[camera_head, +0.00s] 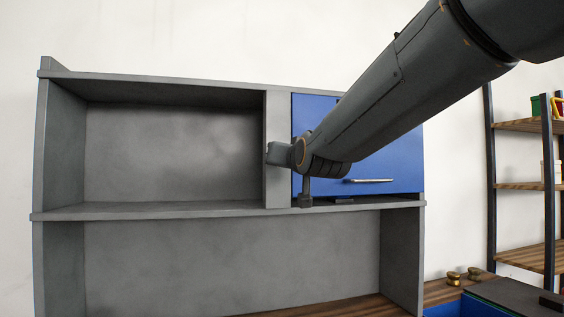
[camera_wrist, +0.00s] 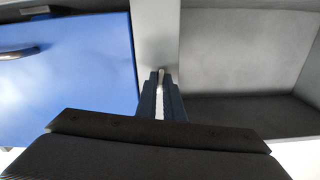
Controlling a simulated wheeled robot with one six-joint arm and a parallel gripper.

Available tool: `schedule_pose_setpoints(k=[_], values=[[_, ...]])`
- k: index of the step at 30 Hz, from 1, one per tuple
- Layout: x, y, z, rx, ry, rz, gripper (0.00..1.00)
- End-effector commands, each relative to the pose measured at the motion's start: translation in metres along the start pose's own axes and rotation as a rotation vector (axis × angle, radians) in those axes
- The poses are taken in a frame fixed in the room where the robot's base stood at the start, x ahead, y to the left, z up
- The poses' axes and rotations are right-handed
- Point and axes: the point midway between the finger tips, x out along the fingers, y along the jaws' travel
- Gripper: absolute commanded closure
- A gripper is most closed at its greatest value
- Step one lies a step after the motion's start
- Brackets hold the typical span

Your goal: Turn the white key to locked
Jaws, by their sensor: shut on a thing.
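The white key (camera_wrist: 161,77) shows as a thin pale piece between the fingers of my gripper (camera_wrist: 160,92) in the wrist view. It is in front of the grey upright (camera_wrist: 158,30) between the blue door and the open compartment. My gripper is shut on the key. In the head view my gripper (camera_head: 279,153) is at the same upright (camera_head: 277,110), and the key is hidden there. I cannot tell which way the key is turned, and no lock markings are legible.
The blue door (camera_head: 400,165), with a metal handle (camera_head: 368,181), is shut beside the upright. The open compartment (camera_head: 175,150) to the left is empty. A shelf rack (camera_head: 525,187) stands at the right. Small gold objects (camera_head: 454,278) are on the surface below.

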Motion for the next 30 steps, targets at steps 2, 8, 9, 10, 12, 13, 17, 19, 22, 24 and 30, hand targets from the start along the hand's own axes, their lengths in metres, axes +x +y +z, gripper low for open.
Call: schedule_pose_setpoints(k=[2,8,9,10,12,13,17,19,22,24,30], values=[[0.0,0.0005,0.0013,-0.049,-0.003,0.001,1.0],[0.0,0.0006,0.0015,-0.141,-0.003,0.001,1.0],[0.0,0.0006,0.0016,-0.152,-0.003,0.001,1.0],[0.0,0.0006,0.0016,-0.161,-0.003,0.001,1.0],[0.0001,0.0006,0.0017,-0.176,-0.003,0.001,1.0],[0.0001,0.0006,0.0017,-0.181,-0.003,0.001,1.0],[0.0001,0.0007,0.0019,-0.195,-0.003,0.001,1.0],[0.0001,0.0007,0.002,-0.198,-0.003,0.001,1.0],[0.0001,0.0007,0.002,-0.199,-0.003,0.001,1.0],[0.0001,0.0007,0.0021,-0.199,-0.003,0.001,1.0],[0.0001,0.0007,0.0022,-0.198,-0.004,0.001,0.82]])
